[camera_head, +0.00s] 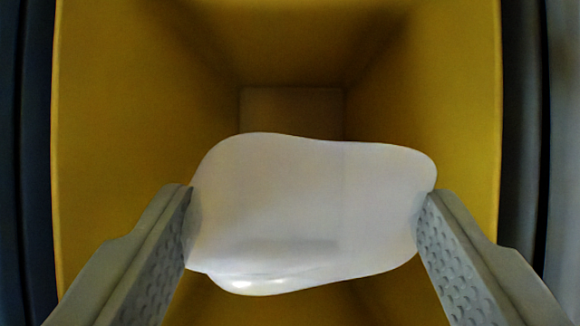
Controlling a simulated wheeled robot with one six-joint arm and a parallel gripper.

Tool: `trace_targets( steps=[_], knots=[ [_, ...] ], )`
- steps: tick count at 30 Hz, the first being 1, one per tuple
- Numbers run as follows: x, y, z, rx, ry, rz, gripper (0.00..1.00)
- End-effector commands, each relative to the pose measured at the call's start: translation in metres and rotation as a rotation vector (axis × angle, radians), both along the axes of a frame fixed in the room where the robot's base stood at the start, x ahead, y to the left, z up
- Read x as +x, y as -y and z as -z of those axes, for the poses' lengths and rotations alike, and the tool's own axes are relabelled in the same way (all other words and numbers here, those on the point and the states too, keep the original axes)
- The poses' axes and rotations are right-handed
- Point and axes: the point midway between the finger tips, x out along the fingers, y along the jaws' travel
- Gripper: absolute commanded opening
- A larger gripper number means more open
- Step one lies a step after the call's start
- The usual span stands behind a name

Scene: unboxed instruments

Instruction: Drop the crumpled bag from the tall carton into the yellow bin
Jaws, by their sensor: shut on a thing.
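A white, rounded, uneven bag (310,205) is held between the two grey fingers of my gripper (308,225), which touch its left and right ends. The yellow bin (105,130) fills most of the view, seen from above with its inner walls narrowing to a paler floor (292,105). The bag and my gripper are over the bin's opening, with the bag in front of the lower part of the floor. The exact height of the bag against the rim cannot be told. The tall carton is not in view.
Dark upright shapes stand along the left edge (35,160) and the right edge (522,130), just outside the bin walls. The visible part of the bin's floor looks empty.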

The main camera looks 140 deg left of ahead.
Motion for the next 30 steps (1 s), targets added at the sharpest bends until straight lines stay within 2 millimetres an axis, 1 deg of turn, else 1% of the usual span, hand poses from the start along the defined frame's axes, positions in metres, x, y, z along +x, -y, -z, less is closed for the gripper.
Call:
trace_targets(
  steps=[1, 6, 16, 17, 18, 20, 21, 30],
  knots=[
    [-0.0001, 0.0, 0.0046, 0.0, -0.001, 0.0, 0.47],
    [-0.0002, 0.0, 0.0124, 0.0, 0.0, 0.0, 0.47],
    [-0.0001, 0.0, 0.0143, 0.0, 0.001, 0.0, 0.47],
    [-0.0001, 0.0, 0.0143, 0.0, 0.001, 0.0, 0.71],
    [-0.0001, 0.0, 0.0143, 0.0, 0.001, 0.0, 0.79],
    [0.0, 0.0, 0.0143, 0.0, 0.001, 0.0, 0.91],
    [0.0, 0.0, 0.0143, 0.0, 0.001, 0.0, 0.93],
    [-0.0005, 0.0, 0.013, 0.0, 0.001, 0.0, 0.93]
  ],
)
